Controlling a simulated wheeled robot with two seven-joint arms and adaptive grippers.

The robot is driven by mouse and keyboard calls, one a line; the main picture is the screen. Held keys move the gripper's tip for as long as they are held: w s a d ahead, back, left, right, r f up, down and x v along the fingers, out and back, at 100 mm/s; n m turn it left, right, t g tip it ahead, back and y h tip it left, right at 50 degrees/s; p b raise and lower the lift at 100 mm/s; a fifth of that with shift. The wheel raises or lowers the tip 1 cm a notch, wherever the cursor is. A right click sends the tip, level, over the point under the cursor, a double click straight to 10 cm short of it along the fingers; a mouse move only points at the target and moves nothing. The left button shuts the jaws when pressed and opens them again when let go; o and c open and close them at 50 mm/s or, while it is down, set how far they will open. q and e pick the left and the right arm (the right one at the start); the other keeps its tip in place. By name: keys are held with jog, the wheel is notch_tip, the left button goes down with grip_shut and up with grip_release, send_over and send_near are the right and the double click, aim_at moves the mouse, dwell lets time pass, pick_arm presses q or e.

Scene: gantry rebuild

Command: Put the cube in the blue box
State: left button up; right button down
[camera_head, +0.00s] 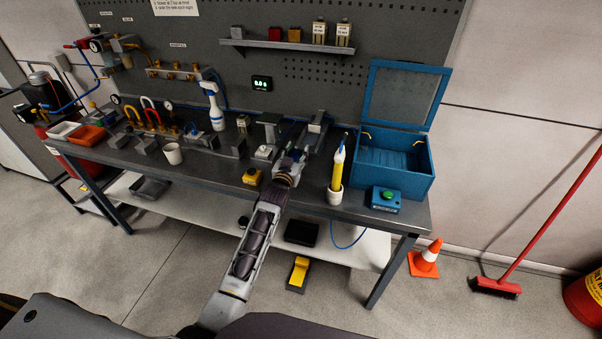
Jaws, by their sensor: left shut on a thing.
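The blue box (408,184) stands at the right end of the bench with its lid raised against the back. Its inside shows blue with no cube visible in it. My left gripper (293,154) reaches over the middle of the bench, left of the box. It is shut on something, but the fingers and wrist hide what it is. No loose cube is clear on the bench; small blocks, one grey (237,32) and one red (274,34), sit on the wall shelf. My right gripper is out of view.
A green-button unit (386,199) sits before the box. A yellow-and-black block (252,177), a white mug (172,154) and several tools crowd the bench (215,177) to the left.

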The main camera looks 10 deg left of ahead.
pick_arm(q)
jog(key=shift+f+b, duration=2.5)
jog(key=shift+f, duration=0.3)
jog(key=shift+f+b, duration=0.3)
